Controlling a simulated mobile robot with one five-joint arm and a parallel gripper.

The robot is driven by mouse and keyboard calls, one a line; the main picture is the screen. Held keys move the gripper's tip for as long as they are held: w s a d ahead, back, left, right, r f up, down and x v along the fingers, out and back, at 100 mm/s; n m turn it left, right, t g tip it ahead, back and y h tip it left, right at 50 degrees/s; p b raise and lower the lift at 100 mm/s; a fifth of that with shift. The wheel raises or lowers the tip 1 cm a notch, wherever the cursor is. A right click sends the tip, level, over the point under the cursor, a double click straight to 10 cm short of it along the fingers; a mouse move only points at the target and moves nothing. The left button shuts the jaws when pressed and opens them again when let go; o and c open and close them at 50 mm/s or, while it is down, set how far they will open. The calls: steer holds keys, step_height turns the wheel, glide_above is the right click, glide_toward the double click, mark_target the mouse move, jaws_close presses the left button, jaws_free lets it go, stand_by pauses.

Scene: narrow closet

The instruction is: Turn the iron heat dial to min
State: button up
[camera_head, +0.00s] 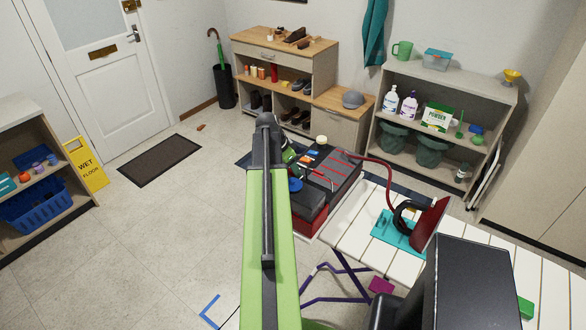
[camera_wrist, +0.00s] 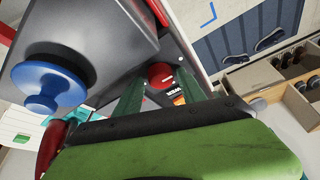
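The red and black iron (camera_head: 430,225) stands on a teal mat (camera_head: 385,232) on the white slatted board. A red cord links it to a grey and red box (camera_head: 335,180). My gripper (camera_head: 291,156) is above that box in the head view. In the wrist view the green fingers (camera_wrist: 160,88) are apart, with a round red part (camera_wrist: 160,74) of the box between or just beyond their tips. I cannot tell whether they touch it or whether it is the dial. An orange label lies beside it; its setting is unreadable. A blue knob (camera_wrist: 48,88) is at left.
The slatted board (camera_head: 345,215) stands right of the box. A shelf with bottles (camera_head: 435,115) and a shoe bench (camera_head: 285,70) line the back wall. A yellow wet floor sign (camera_head: 85,165) stands at left.

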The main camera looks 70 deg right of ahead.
jaws_close()
steer(key=shift+s+d, duration=0.1)
steer(key=shift+d, duration=0.45)
steer(key=shift+a, duration=0.4)
steer(key=shift+a+f+n, duration=0.1)
steer(key=shift+a+n, duration=0.1)
steer(key=shift+n, duration=0.2)
steer(key=shift+a+n+t, duration=0.15)
steer(key=shift+n+t, duration=0.25)
steer(key=shift+n, duration=0.6)
steer(key=n+t, duration=0.1)
steer(key=n, duration=0.1)
steer(key=shift+s+n+h, duration=0.1)
steer(key=shift+n+h, duration=0.3)
steer(key=n+t, duration=0.2)
steer(key=n, duration=0.4)
steer(key=shift+s, duration=0.15)
steer(key=n, duration=0.2)
steer(key=n+t+y, duration=0.1)
steer(key=n, duration=0.1)
steer(key=n+t, duration=0.1)
steer(key=n, duration=0.1)
steer(key=shift+s+d+y, duration=0.15)
steer(key=shift+d+y, duration=0.15)
steer(key=shift+n, duration=0.3)
